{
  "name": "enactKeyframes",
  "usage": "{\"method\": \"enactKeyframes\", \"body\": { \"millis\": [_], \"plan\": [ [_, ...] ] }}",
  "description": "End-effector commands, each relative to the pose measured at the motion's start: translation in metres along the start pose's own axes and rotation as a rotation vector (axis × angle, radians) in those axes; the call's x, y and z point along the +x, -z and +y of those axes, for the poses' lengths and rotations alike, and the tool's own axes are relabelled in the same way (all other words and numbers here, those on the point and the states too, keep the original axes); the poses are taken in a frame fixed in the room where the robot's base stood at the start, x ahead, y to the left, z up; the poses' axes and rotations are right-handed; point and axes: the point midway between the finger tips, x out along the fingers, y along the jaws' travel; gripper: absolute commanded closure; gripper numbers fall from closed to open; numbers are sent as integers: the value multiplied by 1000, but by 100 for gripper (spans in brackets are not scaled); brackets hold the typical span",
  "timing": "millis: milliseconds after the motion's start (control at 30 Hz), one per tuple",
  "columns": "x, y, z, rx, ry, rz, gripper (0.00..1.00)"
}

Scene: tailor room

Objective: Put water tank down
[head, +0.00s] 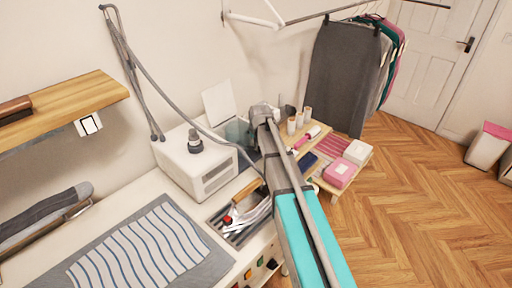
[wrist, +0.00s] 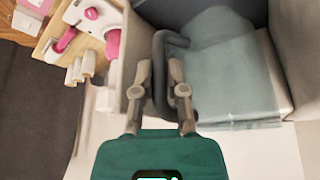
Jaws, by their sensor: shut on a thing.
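The water tank (wrist: 225,65) is a translucent blue-grey container with a dark loop handle (wrist: 165,45). In the wrist view my gripper (wrist: 161,80) is shut on this handle, with one finger on each side. In the head view the tank (head: 238,131) shows partly, just left of my gripper (head: 264,112), behind the white steam station (head: 196,163). The arm hides part of that area. I cannot tell whether the tank's base touches a surface.
A striped cloth (head: 140,248) lies on the worktop. Hanging clothes (head: 343,75) are behind. A wooden shelf (head: 60,105) juts out left.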

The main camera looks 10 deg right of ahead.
Motion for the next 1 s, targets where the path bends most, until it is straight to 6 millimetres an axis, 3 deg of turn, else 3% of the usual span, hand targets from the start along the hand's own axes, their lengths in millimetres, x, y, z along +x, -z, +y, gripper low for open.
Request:
{"method": "enactKeyframes", "body": {
  "millis": [333,867,900,1000],
  "plan": [
    [27,-12,-1,0,1,0,100],
    [30,-13,-1,-1,1,0,100],
    [30,-13,-1,-2,1,0,79],
    [30,-13,-2,-2,1,0,60]
  ]
}}
